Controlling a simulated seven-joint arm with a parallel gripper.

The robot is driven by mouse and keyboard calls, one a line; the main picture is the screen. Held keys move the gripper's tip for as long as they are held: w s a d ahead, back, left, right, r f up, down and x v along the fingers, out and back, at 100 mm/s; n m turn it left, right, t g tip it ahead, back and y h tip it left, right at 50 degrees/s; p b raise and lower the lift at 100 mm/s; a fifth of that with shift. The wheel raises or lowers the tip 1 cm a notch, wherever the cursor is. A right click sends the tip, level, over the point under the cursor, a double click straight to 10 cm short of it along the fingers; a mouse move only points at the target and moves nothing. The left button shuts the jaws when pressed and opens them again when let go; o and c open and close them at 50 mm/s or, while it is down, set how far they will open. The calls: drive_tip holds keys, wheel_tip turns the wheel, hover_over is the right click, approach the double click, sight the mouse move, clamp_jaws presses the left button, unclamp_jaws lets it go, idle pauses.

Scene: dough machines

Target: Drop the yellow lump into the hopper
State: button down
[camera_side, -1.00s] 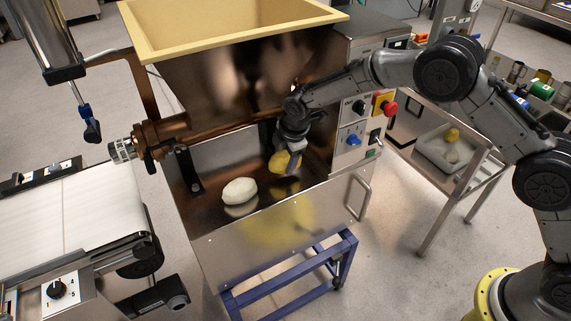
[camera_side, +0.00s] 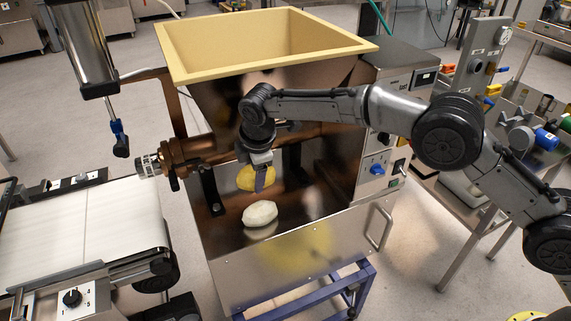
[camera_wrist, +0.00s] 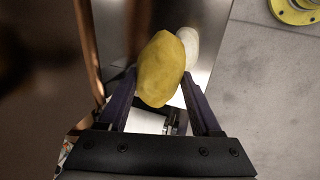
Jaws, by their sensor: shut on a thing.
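The yellow lump (camera_side: 251,178) is held in my gripper (camera_side: 264,177) above the machine's metal tray, in front of the copper-toned body. In the wrist view the yellow lump (camera_wrist: 162,70) sits between the purple fingers of my gripper (camera_wrist: 160,85), which are shut on it. The hopper (camera_side: 268,73) is a cream-rimmed open box at the top of the machine, above and behind my gripper. Its visible inside walls are bare; its bottom is hidden. A white lump (camera_side: 260,213) lies on the tray just below the yellow one and shows partly behind it in the wrist view (camera_wrist: 190,48).
The metal tray (camera_side: 300,243) has a raised front panel with a handle. A white conveyor (camera_side: 85,225) stands at left, with a hanging cylinder (camera_side: 82,45) above it. A control panel (camera_side: 380,165) is at right, partly behind my arm.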

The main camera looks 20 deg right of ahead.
drive_tip(key=a, duration=0.6)
drive_tip(key=s+r+t+h, duration=0.15)
drive_tip(key=s+r, duration=0.35)
drive_tip(key=r, duration=0.9)
drive_tip(key=s+r+t+y, duration=0.1)
drive_tip(key=s+r+t, duration=0.3)
drive_tip(key=r, duration=0.9)
drive_tip(key=w+d+r+n+t+y, duration=0.1)
drive_tip(key=w+d+r+n+y, duration=0.15)
drive_tip(key=w+d+r, duration=0.5)
drive_tip(key=w+d+r+n+t+y, duration=0.15)
drive_tip(key=w+d+r+n, duration=0.25)
drive_tip(key=d, duration=0.6)
drive_tip(key=x, duration=1.1)
drive_tip(key=shift+g+y, duration=0.4)
drive_tip(key=shift+y, duration=0.05)
drive_tip(key=shift+d, duration=0.1)
